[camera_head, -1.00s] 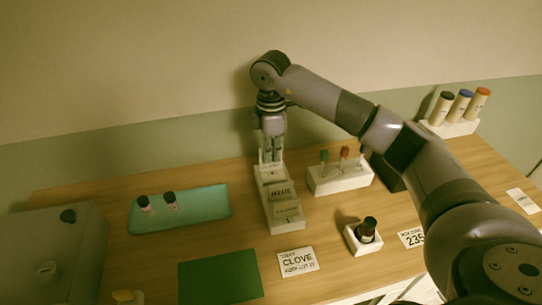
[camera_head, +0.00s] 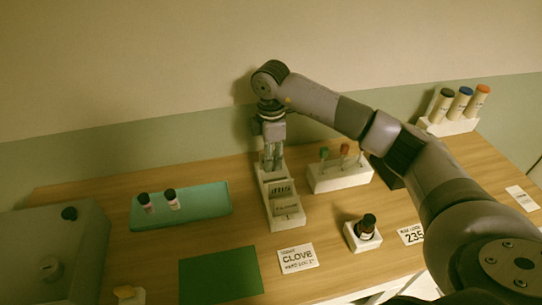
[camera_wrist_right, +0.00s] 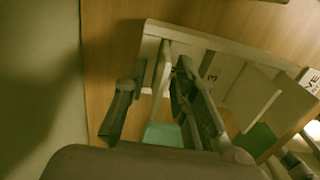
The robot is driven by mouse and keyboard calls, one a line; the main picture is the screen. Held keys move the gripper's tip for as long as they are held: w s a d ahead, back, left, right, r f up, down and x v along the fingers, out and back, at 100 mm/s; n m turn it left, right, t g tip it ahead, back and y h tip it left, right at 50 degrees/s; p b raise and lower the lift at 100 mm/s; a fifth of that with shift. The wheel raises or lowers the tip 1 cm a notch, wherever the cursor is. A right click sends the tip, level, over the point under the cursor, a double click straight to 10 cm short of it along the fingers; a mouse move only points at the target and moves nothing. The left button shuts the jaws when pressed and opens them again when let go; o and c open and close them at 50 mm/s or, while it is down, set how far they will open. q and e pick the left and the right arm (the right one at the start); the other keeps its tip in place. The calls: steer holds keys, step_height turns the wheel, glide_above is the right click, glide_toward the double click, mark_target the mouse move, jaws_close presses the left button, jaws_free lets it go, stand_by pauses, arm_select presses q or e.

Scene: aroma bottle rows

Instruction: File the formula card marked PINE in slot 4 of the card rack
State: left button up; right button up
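The white card rack (camera_head: 289,224) stands mid-table with its long side running away from me. Cards with dark lettering (camera_head: 283,190) stand in it, too small to read surely. My right gripper (camera_head: 273,163) points down over the rack's far end. In the right wrist view its two fingers (camera_wrist_right: 158,100) are spread apart. A thin pale upright edge shows in the gap between them, a card or a rack divider; I cannot tell which. A "3" is marked on the rack nearby. The PINE lettering is not readable anywhere. My left gripper is not in view.
A teal tray (camera_head: 215,201) with two small bottles lies left of the rack. A white holder (camera_head: 340,180) with coloured-top items stands close on its right. A CLOVE card (camera_head: 298,258), a green mat (camera_head: 220,275) and a dark bottle (camera_head: 367,228) in a white stand are nearer.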

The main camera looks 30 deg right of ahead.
steer(key=shift+r, duration=0.5)
step_height(320, 180, up, 10)
steer(key=shift+b, duration=1.1)
steer(key=shift+r, duration=0.7)
